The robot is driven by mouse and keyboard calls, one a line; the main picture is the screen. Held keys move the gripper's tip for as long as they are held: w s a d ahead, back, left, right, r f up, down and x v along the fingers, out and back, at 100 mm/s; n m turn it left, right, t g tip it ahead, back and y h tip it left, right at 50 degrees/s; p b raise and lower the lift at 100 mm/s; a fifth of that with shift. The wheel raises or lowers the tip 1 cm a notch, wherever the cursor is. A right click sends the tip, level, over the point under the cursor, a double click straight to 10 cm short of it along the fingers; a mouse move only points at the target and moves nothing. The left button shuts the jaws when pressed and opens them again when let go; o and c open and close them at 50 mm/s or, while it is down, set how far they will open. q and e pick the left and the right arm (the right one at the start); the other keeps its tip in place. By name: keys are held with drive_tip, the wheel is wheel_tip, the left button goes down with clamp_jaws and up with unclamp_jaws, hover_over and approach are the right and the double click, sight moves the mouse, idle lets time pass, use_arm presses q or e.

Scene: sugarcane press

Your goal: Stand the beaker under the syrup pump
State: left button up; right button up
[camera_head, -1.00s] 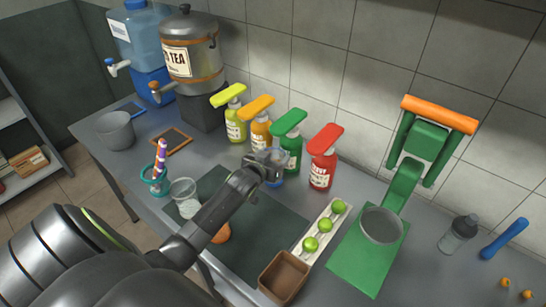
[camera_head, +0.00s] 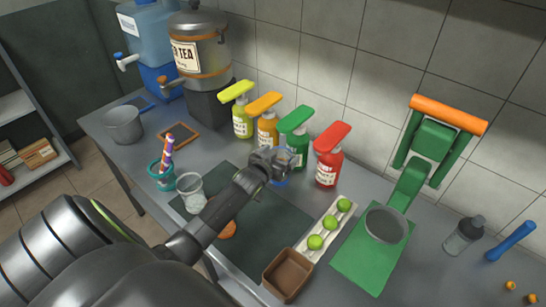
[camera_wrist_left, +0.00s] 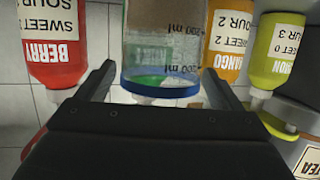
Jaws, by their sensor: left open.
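The clear beaker with a blue band (camera_head: 281,182) stands in front of the green-topped pump bottle (camera_head: 297,149). My left gripper hides most of it in the head view. In the left wrist view the beaker (camera_wrist_left: 162,62) shows its volume marks and blue band between my fingers. My left gripper (camera_head: 272,162) is open around the beaker, one finger on each side, with a small gap visible beside it. The head view does not show clearly whether the beaker is directly below the green spout. My right gripper is not in view.
Yellow (camera_head: 241,122), orange (camera_head: 267,130) and red (camera_head: 327,168) pump bottles flank the green one along the wall. A clear cup (camera_head: 191,190) stands left of my arm. A tray of limes (camera_head: 310,252) and a green press (camera_head: 350,262) are on the right.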

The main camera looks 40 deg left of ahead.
use_arm(q)
drive_tip(key=v, duration=1.2)
drive_tip(key=shift+b, duration=0.45)
drive_tip(key=shift+w, duration=0.1)
